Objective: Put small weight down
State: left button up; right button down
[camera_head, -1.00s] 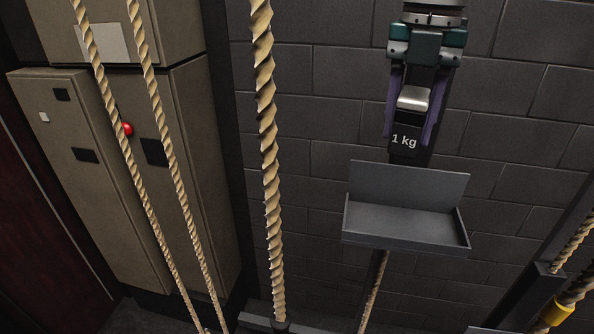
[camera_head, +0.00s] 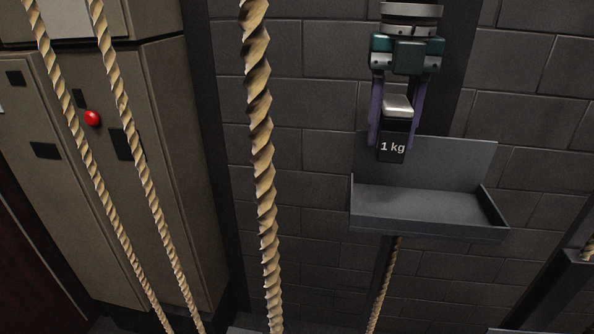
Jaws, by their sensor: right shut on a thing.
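The small weight (camera_head: 392,150) is a dark block marked "1 kg" with a pale metal top. My right gripper (camera_head: 395,128) points down and is shut on it, with a purple finger on each side. The weight hangs upright in front of the back plate of a grey tray (camera_head: 428,218), over the tray's left part. Its bottom appears above the tray floor; the exact gap cannot be told. My left gripper is not in view.
A thick rope (camera_head: 262,170) hangs left of the tray, and another rope (camera_head: 383,285) runs below it. Two thin ropes hang before a beige cabinet (camera_head: 165,190) with a red button (camera_head: 92,118). A dark brick wall (camera_head: 300,150) stands behind.

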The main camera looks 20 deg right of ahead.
aim_at(377, 204)
notch_tip(377, 204, down, 9)
jog(key=b, duration=0.7)
jog(key=shift+f, duration=0.2)
jog(key=shift+r, duration=0.15)
jog(key=c, duration=0.7)
grip_release()
jog(key=shift+f, duration=0.2)
jog(key=shift+r, duration=0.25)
notch_tip(377, 204, up, 11)
jog(key=shift+w+b, duration=0.1)
jog(key=shift+b, duration=0.8)
jog(key=shift+r, duration=0.4)
